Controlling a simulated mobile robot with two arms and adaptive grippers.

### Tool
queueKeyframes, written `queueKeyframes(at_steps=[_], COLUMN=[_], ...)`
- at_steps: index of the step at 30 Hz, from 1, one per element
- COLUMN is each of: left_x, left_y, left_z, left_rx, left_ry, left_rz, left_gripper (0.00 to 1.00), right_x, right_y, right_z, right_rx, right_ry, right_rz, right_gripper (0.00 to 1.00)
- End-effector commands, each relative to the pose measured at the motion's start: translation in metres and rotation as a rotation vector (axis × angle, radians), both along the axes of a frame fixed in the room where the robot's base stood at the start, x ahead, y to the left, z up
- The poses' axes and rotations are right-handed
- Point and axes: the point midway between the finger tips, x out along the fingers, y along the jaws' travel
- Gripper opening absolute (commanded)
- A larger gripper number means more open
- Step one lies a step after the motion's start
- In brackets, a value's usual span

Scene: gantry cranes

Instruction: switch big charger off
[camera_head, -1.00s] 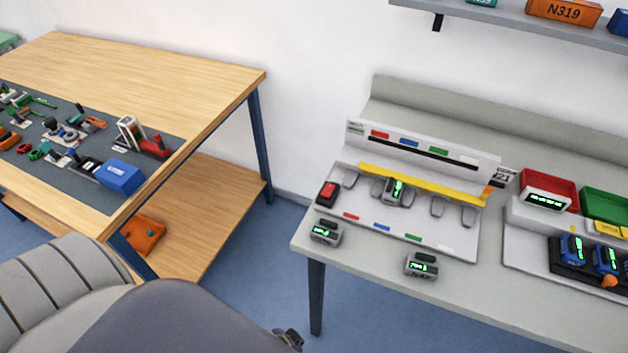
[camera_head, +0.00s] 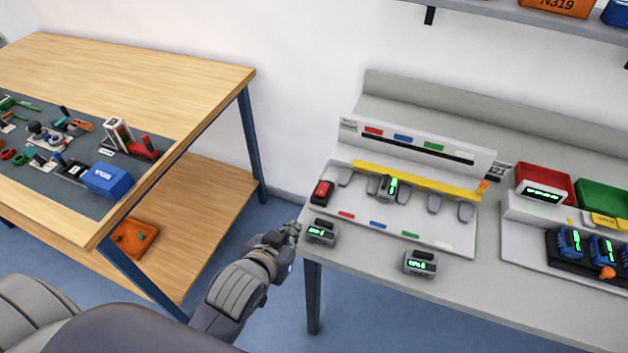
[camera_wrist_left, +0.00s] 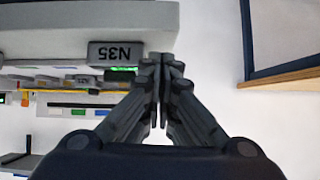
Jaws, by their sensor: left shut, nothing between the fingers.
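The big charger (camera_head: 400,222) is a white station on the grey bench with a yellow strip and a row of slots. A red rocker switch (camera_head: 321,191) sits at its left end. One grey battery with a green display (camera_head: 389,187) stands in a slot. My left gripper (camera_head: 293,229) is shut and empty, by the bench's front left corner, below and left of the switch and apart from it. In the left wrist view its closed fingers (camera_wrist_left: 161,62) point toward the bench edge; the switch is not clear there. My right gripper is not in view.
Two loose grey batteries lie on the bench front, one (camera_head: 321,232) close to my left gripper and one (camera_head: 420,263) further right. A second charger (camera_head: 520,240) with blue batteries stands right. A wooden table (camera_head: 150,75) with tools stands left, with a gap between.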

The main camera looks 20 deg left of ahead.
Motion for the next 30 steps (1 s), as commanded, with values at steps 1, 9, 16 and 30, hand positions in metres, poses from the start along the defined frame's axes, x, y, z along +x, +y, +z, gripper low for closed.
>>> queueKeyframes(at_steps=[1,9,16,30], left_x=[0.011,0.045,0.049,0.07], left_y=[-0.003,-0.014,-0.017,-0.017], left_z=[0.015,0.076,0.087,0.084], left_rx=[-0.009,-0.045,-0.053,-0.051], left_ry=[-0.067,-0.328,-0.373,-0.373], left_rz=[0.002,-0.004,-0.008,-0.008], left_gripper=[0.0,0.0,0.0,0.0], right_x=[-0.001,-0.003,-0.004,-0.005], right_y=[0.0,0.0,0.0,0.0], right_z=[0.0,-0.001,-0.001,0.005], right_rx=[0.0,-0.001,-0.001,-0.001], right_ry=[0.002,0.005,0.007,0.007], right_rz=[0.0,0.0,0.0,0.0], right_gripper=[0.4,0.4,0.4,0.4])
